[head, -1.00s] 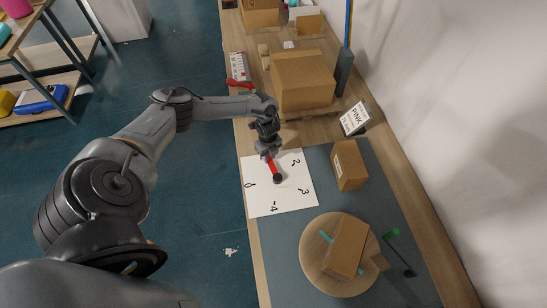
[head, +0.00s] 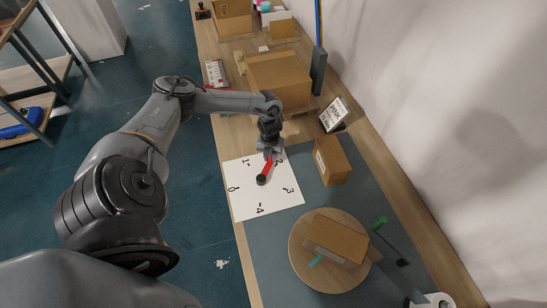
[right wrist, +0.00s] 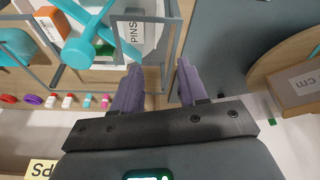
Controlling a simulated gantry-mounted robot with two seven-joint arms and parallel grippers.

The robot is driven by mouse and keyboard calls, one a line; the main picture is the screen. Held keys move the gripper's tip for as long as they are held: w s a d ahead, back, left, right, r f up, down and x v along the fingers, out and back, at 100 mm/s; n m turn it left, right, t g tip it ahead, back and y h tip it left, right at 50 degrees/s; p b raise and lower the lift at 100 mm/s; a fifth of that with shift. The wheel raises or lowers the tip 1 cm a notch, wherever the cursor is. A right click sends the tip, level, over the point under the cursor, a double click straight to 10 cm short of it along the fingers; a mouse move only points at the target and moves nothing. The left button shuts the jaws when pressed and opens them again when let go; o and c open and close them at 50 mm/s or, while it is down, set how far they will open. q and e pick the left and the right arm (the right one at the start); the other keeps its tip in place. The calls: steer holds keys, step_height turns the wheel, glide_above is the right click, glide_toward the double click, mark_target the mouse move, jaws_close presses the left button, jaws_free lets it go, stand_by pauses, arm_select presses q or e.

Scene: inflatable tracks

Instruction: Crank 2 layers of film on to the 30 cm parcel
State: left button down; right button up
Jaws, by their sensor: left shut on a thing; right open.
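A red crank handle (head: 267,166) with a black hub (head: 261,180) sits on a white dial card (head: 240,206) marked with numbers. The handle points towards the 2. My left gripper (head: 268,153) is shut on the handle's outer end. A brown parcel (head: 338,238) lies on a round wooden turntable (head: 305,268), with a small teal strip (head: 316,260) at its near side. In the right wrist view the parcel (right wrist: 302,88) shows the letters "cm", its number cut off. My right gripper (right wrist: 158,78) is open and empty there. No film layers can be made out.
A smaller carton (head: 331,160) stands on the grey mat behind the turntable. A large carton (head: 280,80) and a sign (head: 333,114) stand farther back. A green-tipped dark piece (head: 380,223) is right of the turntable. The wall borders the right side.

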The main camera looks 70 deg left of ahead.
arm_select(q)
steer(key=shift+w+d+m, duration=0.35)
steer(key=shift+d+m, duration=0.1)
steer(key=shift+m, duration=0.15)
arm_select(e)
steer(key=shift+s+d+f, duration=0.1)
steer(key=shift+d, duration=0.05)
arm_select(q)
steer(key=shift+w+d, duration=0.25)
steer(key=shift+d, duration=0.1)
arm_select(e)
steer(key=shift+s, duration=0.1)
arm_select(q)
steer(key=shift+d, duration=0.1)
arm_select(e)
steer(key=shift+d, duration=0.15)
arm_select(q)
steer(key=c, duration=0.9)
jaws_free()
steer(key=shift+w, duration=0.1)
arm_select(e)
steer(key=shift+d, duration=0.1)
arm_select(q)
steer(key=shift+r, duration=0.45)
step_height(320, 180, up, 10)
steer(key=shift+b, duration=0.3)
arm_select(e)
steer(key=shift+f, duration=0.2)
